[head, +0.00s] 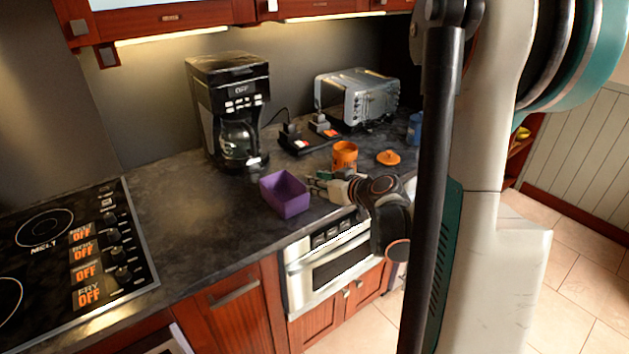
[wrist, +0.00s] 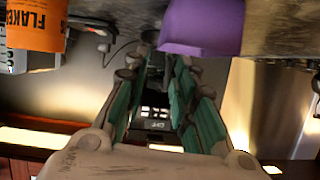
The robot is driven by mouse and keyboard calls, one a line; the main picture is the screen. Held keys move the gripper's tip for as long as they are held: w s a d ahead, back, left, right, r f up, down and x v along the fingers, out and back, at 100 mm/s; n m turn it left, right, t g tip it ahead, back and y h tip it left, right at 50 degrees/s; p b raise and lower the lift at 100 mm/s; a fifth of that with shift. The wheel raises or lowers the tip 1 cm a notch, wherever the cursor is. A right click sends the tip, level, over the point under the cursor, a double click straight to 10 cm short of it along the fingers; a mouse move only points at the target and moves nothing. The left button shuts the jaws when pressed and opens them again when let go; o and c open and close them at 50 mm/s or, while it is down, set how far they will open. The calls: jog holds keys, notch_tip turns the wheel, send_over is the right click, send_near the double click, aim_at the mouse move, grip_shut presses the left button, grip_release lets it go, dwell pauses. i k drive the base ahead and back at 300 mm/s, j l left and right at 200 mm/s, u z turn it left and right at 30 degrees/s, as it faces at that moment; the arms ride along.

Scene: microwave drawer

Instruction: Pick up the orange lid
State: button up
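The orange lid (head: 388,158) is a round disc with a knob on top. It lies on the dark counter at the right in the head view, just right of an orange canister (head: 344,158). I cannot make out the lid in the wrist view, where the labelled canister (wrist: 36,28) shows at the upper left. My gripper (head: 318,184) is over the counter's front part, left of the lid and beside a purple bin (head: 285,196). In the wrist view my gripper (wrist: 162,75) has its teal-padded fingers apart with nothing between them.
The purple bin also shows in the wrist view (wrist: 203,25). A coffee maker (head: 228,100), a toaster (head: 357,97) and a black item with red switches (head: 308,138) stand behind. A blue object (head: 415,128) is beyond the lid. A stove (head: 75,255) is at left; counter between is clear.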

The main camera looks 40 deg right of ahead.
aim_at(387, 157)
jog(key=z, duration=1.45)
